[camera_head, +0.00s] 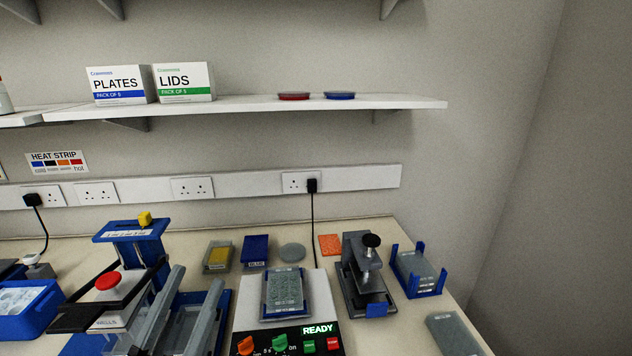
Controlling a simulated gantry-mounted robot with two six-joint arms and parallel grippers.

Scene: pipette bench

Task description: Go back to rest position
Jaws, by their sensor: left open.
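My left gripper (198,279) shows at the lower left as two long grey fingers. They are apart with no object visible between them, and they pass in front of a blue tray (226,305) on the bench. The rest of that arm is hard to make out. My right gripper is not in view.
A blue-topped device (112,236) and a red-knobbed unit (107,281) stand left of the fingers. A machine reading READY (319,329), a grey press (355,268) and a blue rack (433,289) stand right. A shelf (400,101) crosses above. The far-right wall is bare.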

